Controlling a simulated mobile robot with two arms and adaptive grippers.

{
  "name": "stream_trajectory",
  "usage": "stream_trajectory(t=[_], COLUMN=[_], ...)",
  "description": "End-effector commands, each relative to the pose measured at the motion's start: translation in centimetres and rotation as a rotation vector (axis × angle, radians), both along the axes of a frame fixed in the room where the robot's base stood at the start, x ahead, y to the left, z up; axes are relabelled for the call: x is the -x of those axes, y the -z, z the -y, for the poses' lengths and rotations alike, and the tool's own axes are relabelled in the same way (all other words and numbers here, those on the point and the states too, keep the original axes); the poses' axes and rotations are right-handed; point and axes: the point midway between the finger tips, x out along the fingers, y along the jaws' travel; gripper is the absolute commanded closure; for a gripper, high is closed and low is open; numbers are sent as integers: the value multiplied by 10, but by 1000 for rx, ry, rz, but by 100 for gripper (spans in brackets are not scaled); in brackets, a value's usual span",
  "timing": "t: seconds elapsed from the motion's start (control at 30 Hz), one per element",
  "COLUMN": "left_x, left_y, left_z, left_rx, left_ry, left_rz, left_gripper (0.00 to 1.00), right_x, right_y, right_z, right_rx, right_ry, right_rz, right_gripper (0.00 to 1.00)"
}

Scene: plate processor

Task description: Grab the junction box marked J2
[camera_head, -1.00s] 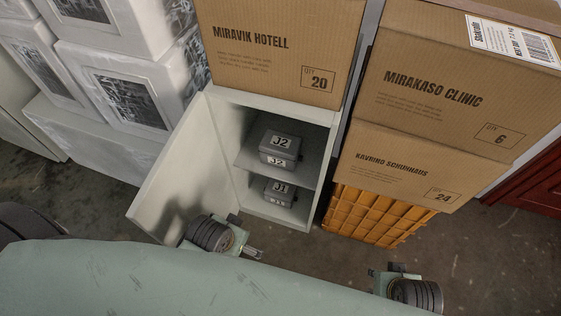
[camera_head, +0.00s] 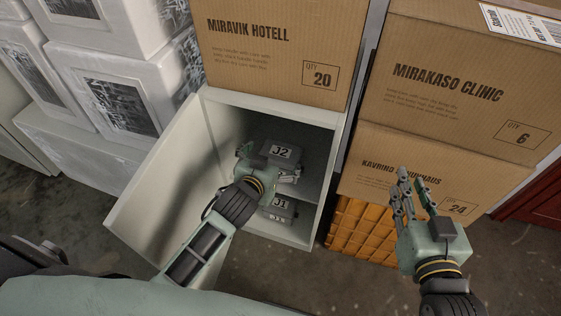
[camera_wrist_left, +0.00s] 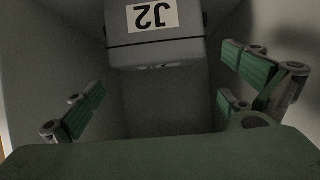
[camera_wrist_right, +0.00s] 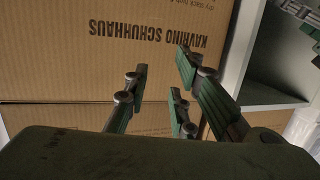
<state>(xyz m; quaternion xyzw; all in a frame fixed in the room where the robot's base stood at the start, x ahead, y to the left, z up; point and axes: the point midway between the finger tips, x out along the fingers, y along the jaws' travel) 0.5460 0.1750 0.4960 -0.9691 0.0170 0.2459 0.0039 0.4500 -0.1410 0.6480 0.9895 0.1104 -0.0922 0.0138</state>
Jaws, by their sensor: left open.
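The grey J2 junction box (camera_head: 281,150) sits on the upper shelf of the open white cabinet. In the left wrist view the J2 box (camera_wrist_left: 158,48) shows upside down, its label facing the camera. My left gripper (camera_head: 270,165) is in the cabinet opening at the J2 box and partly hides its front. In the left wrist view its fingers (camera_wrist_left: 165,90) are spread wide, with the box beyond and between them. My right gripper (camera_head: 415,190) is raised in front of the cardboard boxes; its fingers (camera_wrist_right: 155,85) are apart and empty.
The J1 box (camera_head: 280,206) sits on the lower level. The cabinet door (camera_head: 160,185) stands open on the left. Cardboard boxes (camera_head: 470,85) and an orange crate (camera_head: 360,230) stand right. Wrapped white boxes (camera_head: 115,80) are stacked left.

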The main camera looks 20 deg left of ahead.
Motion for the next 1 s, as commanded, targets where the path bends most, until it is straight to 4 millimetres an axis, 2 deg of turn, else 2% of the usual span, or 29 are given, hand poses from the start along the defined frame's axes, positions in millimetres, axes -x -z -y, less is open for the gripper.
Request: stream_trajectory(t=[0.2,0.47,0.73,1.0], left_x=[-13,-20,-34,-51], left_y=[8,14,25,35], left_z=[0,1,3,4], left_rx=[-1,-1,-1,-1], left_ry=[0,-1,0,0], left_rz=[0,-2,-1,-3], left_gripper=[0,0,0,0], right_x=[-6,-7,-1,18], right_y=[-25,-44,-92,-136], right_z=[-5,-9,-13,-14], right_rx=[-33,-57,-120,-186], right_ry=[-8,-15,-28,-42], right_rz=[128,224,463,696], right_gripper=[77,77,77,77])
